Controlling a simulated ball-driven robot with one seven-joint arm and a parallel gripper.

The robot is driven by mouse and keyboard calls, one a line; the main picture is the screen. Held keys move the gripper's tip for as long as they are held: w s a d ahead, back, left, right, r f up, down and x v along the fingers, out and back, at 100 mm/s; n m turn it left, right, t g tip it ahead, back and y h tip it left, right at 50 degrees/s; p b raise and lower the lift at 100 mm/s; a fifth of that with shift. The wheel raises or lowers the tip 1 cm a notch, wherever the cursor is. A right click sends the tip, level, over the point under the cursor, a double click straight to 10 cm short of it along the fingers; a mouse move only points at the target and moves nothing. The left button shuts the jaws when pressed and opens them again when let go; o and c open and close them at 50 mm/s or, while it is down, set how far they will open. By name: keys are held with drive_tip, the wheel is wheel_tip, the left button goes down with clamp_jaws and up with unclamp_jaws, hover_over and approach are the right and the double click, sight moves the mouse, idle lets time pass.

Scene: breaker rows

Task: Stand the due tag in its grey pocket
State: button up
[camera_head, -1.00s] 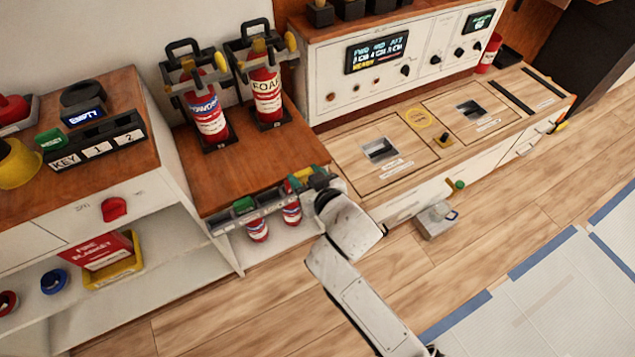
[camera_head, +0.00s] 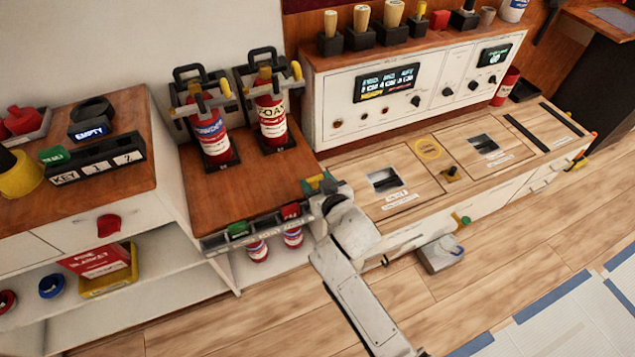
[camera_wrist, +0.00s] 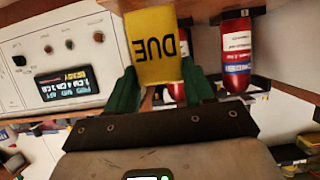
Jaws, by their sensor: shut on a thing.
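The yellow due tag (camera_wrist: 153,47) is between the green fingers of my gripper (camera_wrist: 160,92) in the wrist view, its lettering upside down there. In the head view, my gripper (camera_head: 318,187) is at the right end of a grey pocket rail (camera_head: 262,228) along the front edge of the wooden counter. A green tag (camera_head: 239,229) and a red tag (camera_head: 290,211) stand in that rail. I cannot tell which pocket is the due tag's. The tag appears apart from the rail, though my gripper partly hides the rail's right end.
Two red extinguishers (camera_head: 210,132) (camera_head: 271,118) stand in brackets on the counter. The white control panel (camera_head: 420,85) and a bench with hatches (camera_head: 400,190) lie to the right. Open floor (camera_head: 500,285) is in front.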

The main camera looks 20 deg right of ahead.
drive_tip(key=shift+f+b, duration=2.45)
drive_tip(key=shift+f, duration=0.35)
drive_tip(key=shift+f+b, duration=1.4)
drive_tip(key=shift+b, duration=0.1)
drive_tip(key=o, duration=1.1)
drive_tip(key=p+v, duration=0.5)
drive_tip(key=v, duration=0.5)
drive_tip(key=shift+s+r, duration=0.2)
drive_tip(key=shift+s, duration=0.15)
